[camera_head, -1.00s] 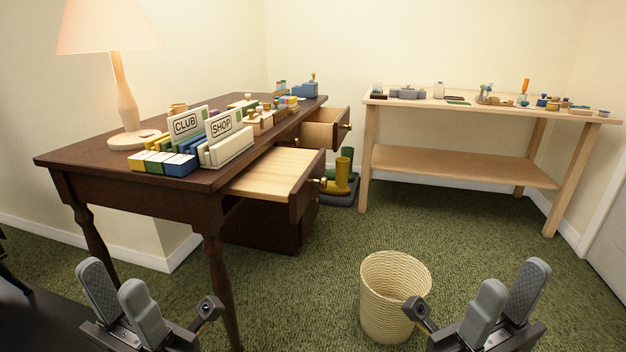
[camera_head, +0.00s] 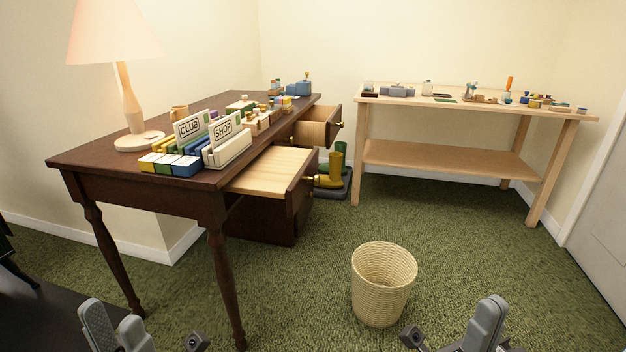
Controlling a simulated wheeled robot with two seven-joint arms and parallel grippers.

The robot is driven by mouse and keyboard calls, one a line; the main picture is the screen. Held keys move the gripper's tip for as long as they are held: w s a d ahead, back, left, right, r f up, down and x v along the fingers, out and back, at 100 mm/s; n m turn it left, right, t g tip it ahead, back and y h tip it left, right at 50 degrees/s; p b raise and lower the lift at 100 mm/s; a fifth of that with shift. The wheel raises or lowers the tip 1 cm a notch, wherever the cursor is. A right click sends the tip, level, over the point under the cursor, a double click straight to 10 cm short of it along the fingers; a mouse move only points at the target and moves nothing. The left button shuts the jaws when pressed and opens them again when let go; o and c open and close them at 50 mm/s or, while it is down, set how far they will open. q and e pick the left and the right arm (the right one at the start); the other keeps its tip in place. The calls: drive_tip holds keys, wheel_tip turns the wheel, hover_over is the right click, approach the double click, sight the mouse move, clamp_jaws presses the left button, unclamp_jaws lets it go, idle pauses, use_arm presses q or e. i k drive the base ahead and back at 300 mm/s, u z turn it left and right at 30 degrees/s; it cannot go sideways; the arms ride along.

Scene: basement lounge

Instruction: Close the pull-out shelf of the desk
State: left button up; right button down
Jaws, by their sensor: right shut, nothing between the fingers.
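The dark wooden desk (camera_head: 125,165) stands at the left. Its pull-out shelf (camera_head: 268,172), a flat light-wood board with a dark front edge and a small brass knob, sticks out from the desk's right side. My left gripper (camera_head: 115,325) is at the bottom left, open and empty, in front of the desk and well apart from the shelf. My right gripper (camera_head: 487,310) is at the bottom right, shut and empty, far from the shelf. The lower parts of both grippers are cut off by the picture's edge.
An open drawer (camera_head: 318,130) juts out behind the shelf. A woven wastebasket (camera_head: 383,285) stands on the green carpet, between shelf and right gripper. Yellow and green boots (camera_head: 332,172) stand beyond the shelf. A workbench (camera_head: 440,155) is at the back right. Carpet around the basket is clear.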

sight(282, 173)
drive_tip(key=k, duration=0.3)
drive_tip(key=z, duration=0.65)
drive_tip(key=i, duration=0.75)
drive_tip(key=u, duration=1.95)
